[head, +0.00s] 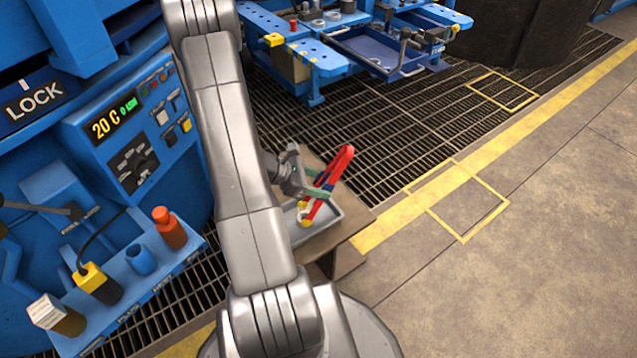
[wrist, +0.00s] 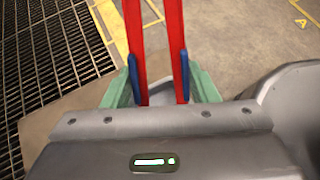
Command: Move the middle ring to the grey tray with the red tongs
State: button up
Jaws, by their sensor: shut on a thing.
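My gripper (head: 315,188) has greenish fingers and is shut on the red tongs (head: 340,165) over the small table. In the wrist view the two red arms of the tongs (wrist: 134,40) run up between my fingers (wrist: 160,88), with blue pads beside them. The tongs are tilted, and their lower part shows blue and yellow. A yellow piece (head: 303,212) is at their lower end, over the grey tray (head: 325,222); I cannot tell whether it is a ring. The tray is partly hidden by my arm. Small grey round parts (head: 317,23) are on the blue bench at the back; I cannot identify a middle ring.
The small brown table (head: 352,212) bears the tray. A blue bench (head: 318,58) with a shallow blue tray (head: 375,48) stands at the back. A control panel (head: 125,130) and a blue rack (head: 140,285) are at the left. The floor at right is clear.

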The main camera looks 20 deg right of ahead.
dwell(0.5)
notch_tip(320, 180, up, 10)
jog(key=p, duration=0.7)
